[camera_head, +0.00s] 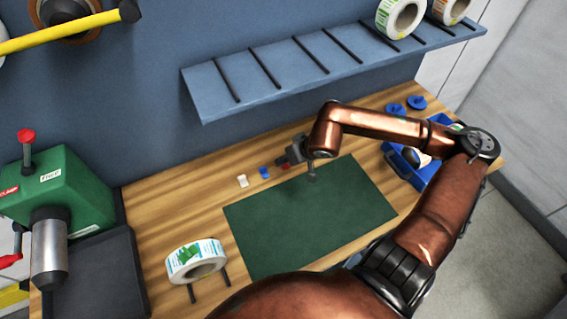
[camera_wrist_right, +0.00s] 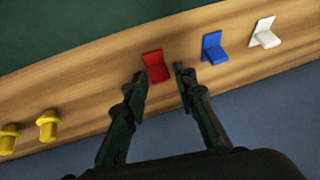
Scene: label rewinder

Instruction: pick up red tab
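The red tab (camera_wrist_right: 156,66) lies on the wooden bench beside the green mat. In the right wrist view it sits just beyond and between the fingertips of my right gripper (camera_wrist_right: 161,73), nearer the left finger. The fingers are apart, with nothing held; whether they touch the tab is not clear. In the head view only a small part of the red tab (camera_head: 286,166) shows beside my right gripper. A blue tab (camera_wrist_right: 214,47) and a white tab (camera_wrist_right: 264,33) stand in a row to its right in the wrist view. My left gripper is not in view.
The green mat (camera_head: 270,235) is bare. Yellow pegs (camera_wrist_right: 48,125) stand left of the red tab in the wrist view. A blue bin (camera_head: 423,173) is at the right, a label roll (camera_head: 184,262) at the front left. A blue shelf (camera_head: 290,72) overhangs the back.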

